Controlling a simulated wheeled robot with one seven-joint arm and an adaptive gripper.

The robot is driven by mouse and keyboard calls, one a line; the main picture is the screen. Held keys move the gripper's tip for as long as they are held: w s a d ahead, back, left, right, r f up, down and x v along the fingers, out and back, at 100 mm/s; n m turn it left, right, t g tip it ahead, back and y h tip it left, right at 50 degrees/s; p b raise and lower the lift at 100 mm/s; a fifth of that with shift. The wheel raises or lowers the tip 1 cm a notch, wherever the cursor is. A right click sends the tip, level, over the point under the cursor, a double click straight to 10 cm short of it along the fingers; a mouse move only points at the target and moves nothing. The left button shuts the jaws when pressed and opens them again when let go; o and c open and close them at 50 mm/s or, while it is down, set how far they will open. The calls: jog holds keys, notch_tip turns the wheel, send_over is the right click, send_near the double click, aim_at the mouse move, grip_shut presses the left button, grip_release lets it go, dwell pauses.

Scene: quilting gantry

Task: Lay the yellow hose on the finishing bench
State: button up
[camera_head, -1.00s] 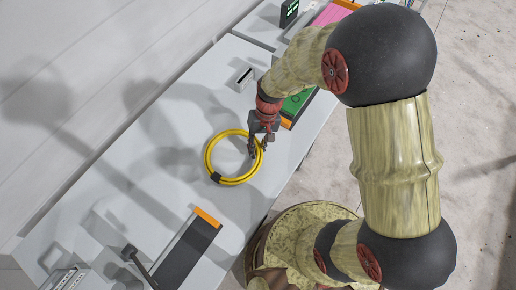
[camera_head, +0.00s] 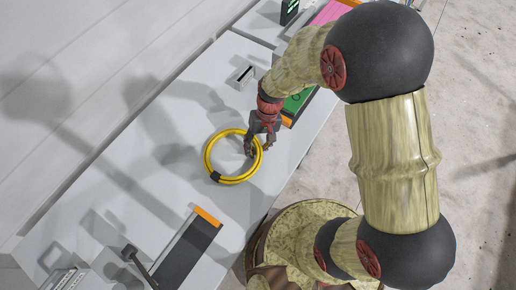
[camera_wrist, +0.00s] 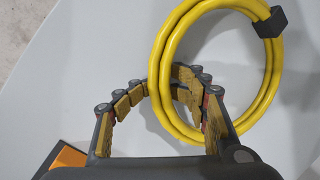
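The yellow hose (camera_head: 208,158) is a coiled ring with a black clip, over the long pale grey bench (camera_head: 150,150). I cannot tell whether it touches the bench top or is slightly above it. My gripper (camera_head: 252,150) is at the ring's right side, pointing down. In the wrist view the hose (camera_wrist: 270,80) fills the upper right, and the fingers of my gripper (camera_wrist: 164,78) curve in around its near-left strands, with the tips close together on them. No label shows which bench is the finishing bench.
A dark tray with an orange end (camera_head: 190,248) lies at the near edge of the bench. A small grey slotted block (camera_head: 244,76) and a green item (camera_head: 298,101) are beyond the hose. Another bench section (camera_head: 262,22) adjoins at the far end. Bench left of the hose is clear.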

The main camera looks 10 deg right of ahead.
jog(key=shift+w+r, duration=0.1)
jog(key=shift+w+r, duration=0.1)
jog(key=shift+r, duration=0.2)
jog(key=v, duration=1.1)
jog(key=shift+d, duration=0.15)
jog(key=s+d+r+t+h+b, duration=0.1)
jog(key=s+d+r+t, duration=0.3)
jog(key=r, duration=0.5)
jog(key=s+d+r+m+t+h+b, duration=0.1)
jog(key=s+d+r+t, duration=0.3)
jog(key=s+d+r, duration=0.3)
notch_tip(320, 180, up, 3)
jog(key=shift+s+d+f, duration=0.2)
jog(key=shift+d+f, duration=0.05)
jog(key=shift+d, duration=0.25)
jog(key=shift+a, duration=0.1)
jog(key=shift+c, duration=1.1)
